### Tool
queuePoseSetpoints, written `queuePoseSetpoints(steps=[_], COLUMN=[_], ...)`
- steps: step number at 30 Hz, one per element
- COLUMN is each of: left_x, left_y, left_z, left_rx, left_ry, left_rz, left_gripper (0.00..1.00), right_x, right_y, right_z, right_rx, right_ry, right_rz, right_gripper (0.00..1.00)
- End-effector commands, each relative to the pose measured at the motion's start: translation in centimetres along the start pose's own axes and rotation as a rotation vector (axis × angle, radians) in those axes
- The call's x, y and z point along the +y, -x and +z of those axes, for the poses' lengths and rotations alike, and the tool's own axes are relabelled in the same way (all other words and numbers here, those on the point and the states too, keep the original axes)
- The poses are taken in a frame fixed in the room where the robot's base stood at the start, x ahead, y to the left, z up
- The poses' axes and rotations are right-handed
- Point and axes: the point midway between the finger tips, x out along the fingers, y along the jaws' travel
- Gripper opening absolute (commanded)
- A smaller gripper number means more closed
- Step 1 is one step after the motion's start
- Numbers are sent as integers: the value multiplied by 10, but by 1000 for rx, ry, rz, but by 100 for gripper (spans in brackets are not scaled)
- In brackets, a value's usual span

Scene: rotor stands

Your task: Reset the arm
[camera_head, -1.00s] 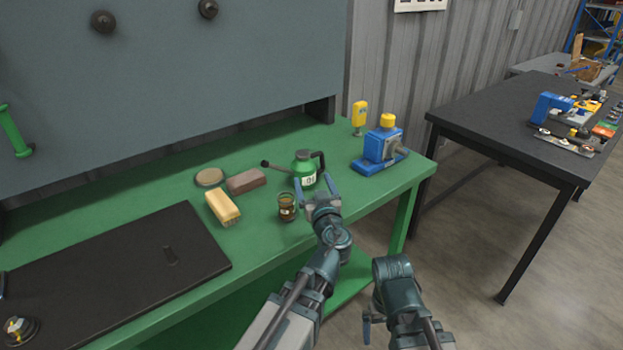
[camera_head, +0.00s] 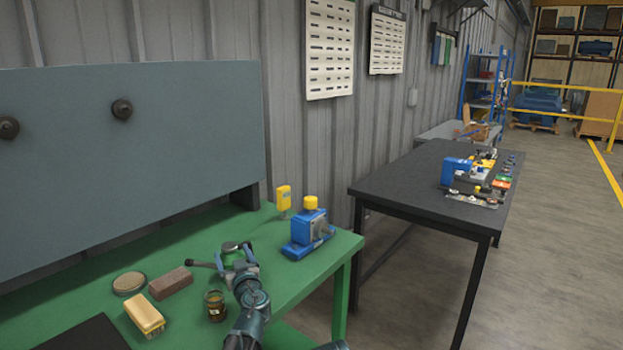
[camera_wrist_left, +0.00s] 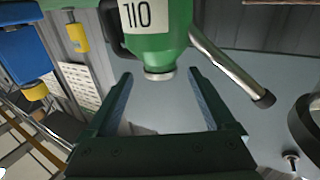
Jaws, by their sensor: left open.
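My left gripper (camera_head: 238,264) is over the green bench (camera_head: 95,262), right at a green oil can (camera_head: 233,252) with a thin spout. It hides much of the can in the head view. In the left wrist view the can (camera_wrist_left: 162,40) appears upside down, with a white label, just beyond the gripper (camera_wrist_left: 158,82). The fingers are spread apart with a clear gap and nothing gripped. I cannot tell whether they touch the can. My right gripper is out of view.
Near the can are a brown jar (camera_head: 215,306), a yellow brush (camera_head: 144,315), a brown block (camera_head: 171,282) and a round tin (camera_head: 130,283). A blue device (camera_head: 307,232) and a yellow meter (camera_head: 283,199) stand right. A black table (camera_head: 415,187) is beyond.

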Motion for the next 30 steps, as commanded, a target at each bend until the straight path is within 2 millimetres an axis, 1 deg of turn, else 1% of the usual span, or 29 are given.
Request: queuePoseSetpoints(steps=[1, 6, 8, 10, 22, 23, 26, 30], left_x=[1, 0, 0, 0, 0, 0, -1, -1], left_y=[-9, -21, -19, -19, -19, -18, -6, 20], left_z=[0, 2, 5, 0, 3, 2, -1, 0], left_rx=[0, 0, 0, 0, 0, 0, 0, 0], left_ry=[0, 0, 0, 0, 0, 0, 0, 0], left_rz=[-1, -1, 0, 0, 0, 0, 1, 2], left_gripper=[88, 88, 88, 88, 88, 88, 88, 88], right_x=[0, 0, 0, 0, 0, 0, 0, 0], right_y=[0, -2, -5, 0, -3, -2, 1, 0], right_z=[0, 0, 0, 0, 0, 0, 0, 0], right_rx=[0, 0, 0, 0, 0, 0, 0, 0], right_ry=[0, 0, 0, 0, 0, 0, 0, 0], right_rz=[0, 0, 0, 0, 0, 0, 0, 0], right_gripper=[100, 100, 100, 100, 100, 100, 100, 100])
